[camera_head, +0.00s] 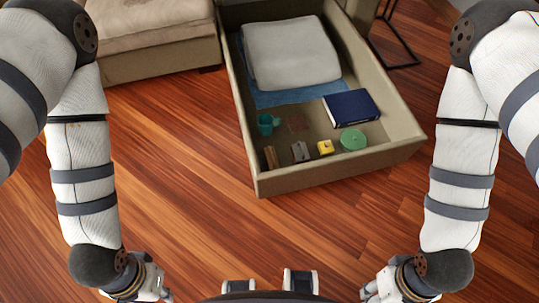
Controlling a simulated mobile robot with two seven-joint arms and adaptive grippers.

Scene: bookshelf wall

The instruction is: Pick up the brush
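Several small things lie in the front of an open beige drawer or box (330,172). A narrow brown item (271,157) at its front left corner may be the brush, but it is too small to tell. Beside it are a grey item (300,152), a yellow item (325,147) and a round green item (353,138). My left gripper (160,293) is low at the bottom left and my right gripper (371,291) low at the bottom right. Both are outside the drawer, apart from these things and partly cut off, so their finger opening is unclear.
The drawer also holds a teal cup (265,124), a dark blue book (351,107), a white folded cloth (290,52) and a blue cloth (300,93). A beige couch or ottoman (155,60) stands left of it. The wooden floor (180,190) in front is clear.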

